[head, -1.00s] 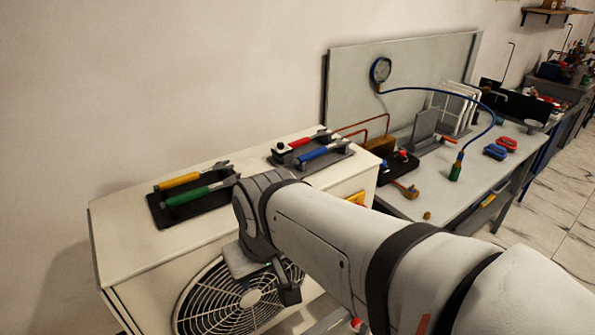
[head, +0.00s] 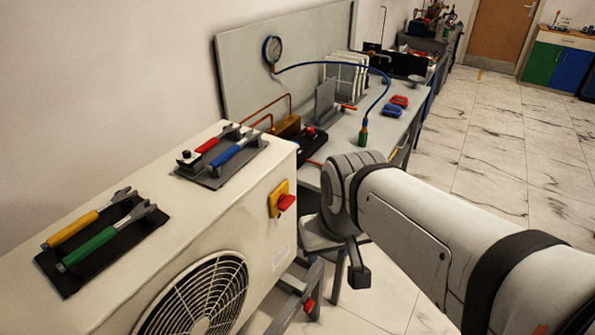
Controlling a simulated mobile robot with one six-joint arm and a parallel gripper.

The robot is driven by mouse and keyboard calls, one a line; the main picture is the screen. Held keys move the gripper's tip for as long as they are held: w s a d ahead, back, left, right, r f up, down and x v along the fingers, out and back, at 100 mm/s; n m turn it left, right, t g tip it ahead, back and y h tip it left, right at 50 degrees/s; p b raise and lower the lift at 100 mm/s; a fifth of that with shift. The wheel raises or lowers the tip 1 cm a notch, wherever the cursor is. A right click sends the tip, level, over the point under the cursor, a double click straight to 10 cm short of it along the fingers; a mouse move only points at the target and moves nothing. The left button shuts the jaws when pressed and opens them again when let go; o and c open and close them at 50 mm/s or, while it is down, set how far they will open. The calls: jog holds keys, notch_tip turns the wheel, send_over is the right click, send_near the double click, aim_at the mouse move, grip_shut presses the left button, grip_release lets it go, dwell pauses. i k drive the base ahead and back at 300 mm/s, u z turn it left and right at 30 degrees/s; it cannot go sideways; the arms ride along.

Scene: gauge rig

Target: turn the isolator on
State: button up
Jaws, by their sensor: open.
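One dark finger shows; the other is mostly hidden.
On the unit's top lie black trays with yellow and green (head: 90,247) and red and blue (head: 235,153) handled tools. Behind is a bench with a gauge (head: 272,50), blue hose (head: 350,68) and copper pipes. A frame leg with a red knob (head: 309,305) stands below. Floor at right is clear.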

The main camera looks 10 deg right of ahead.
aim_at(284, 202)
jog(key=z, duration=0.05)
jog(key=k, duration=1.3)
jog(key=u, duration=0.35)
jog(key=i, duration=1.65)
jog(key=z, duration=0.1)
